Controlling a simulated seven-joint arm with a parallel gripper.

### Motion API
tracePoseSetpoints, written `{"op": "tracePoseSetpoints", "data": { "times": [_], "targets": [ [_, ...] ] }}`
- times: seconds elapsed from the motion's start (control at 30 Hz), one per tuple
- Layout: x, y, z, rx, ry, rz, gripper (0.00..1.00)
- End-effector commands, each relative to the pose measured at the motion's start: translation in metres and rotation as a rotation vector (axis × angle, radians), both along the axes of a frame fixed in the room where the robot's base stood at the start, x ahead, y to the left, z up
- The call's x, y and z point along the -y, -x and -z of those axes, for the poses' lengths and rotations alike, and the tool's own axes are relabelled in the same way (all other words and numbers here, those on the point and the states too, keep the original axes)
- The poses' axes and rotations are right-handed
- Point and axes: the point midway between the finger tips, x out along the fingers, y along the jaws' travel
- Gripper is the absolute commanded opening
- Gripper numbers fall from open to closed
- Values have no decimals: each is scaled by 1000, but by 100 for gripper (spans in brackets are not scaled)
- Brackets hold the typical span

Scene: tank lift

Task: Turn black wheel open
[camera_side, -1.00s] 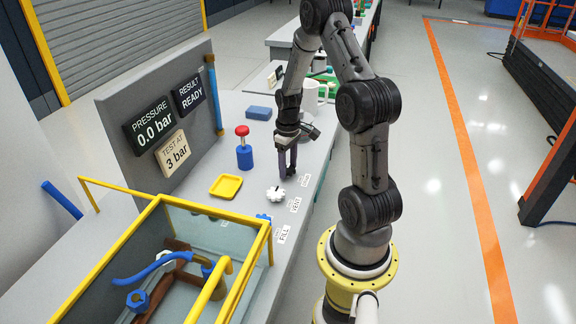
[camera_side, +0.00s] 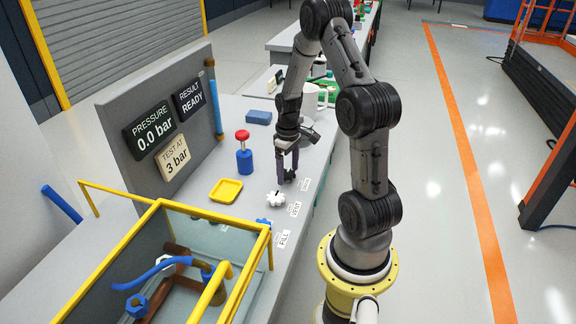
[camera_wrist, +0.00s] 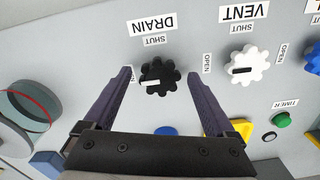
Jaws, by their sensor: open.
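The black wheel (camera_wrist: 162,77) lies on the grey bench panel under an upside-down DRAIN label (camera_wrist: 154,25). Its white mark points left in the wrist view, towards the OPEN label partly covered by a finger. A SHUT label (camera_wrist: 155,40) sits above it in that view. My gripper (camera_wrist: 158,74) is open, with one purple finger on each side of the wheel; contact cannot be told. In the side view my gripper (camera_side: 287,181) points down over the bench, and its fingers largely hide the wheel.
A white VENT wheel (camera_wrist: 246,65) is close on the right, with a blue wheel (camera_wrist: 315,58) beyond. In the side view stand a red-topped blue post (camera_side: 244,155), a yellow tray (camera_side: 226,190) and a yellow-framed tank (camera_side: 215,211).

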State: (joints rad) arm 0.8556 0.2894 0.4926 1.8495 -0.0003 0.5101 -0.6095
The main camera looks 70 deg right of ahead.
Motion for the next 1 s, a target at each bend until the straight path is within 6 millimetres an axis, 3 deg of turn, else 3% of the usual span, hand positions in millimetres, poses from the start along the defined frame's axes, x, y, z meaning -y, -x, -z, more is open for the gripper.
{"op": "tracePoseSetpoints", "data": {
  "times": [0.17,0.7,1.0],
  "targets": [
    [1,-1,-15,3,4,1,90],
    [1,-1,-120,3,4,0,90],
    [0,0,-138,1,1,-1,90]
  ]
}}
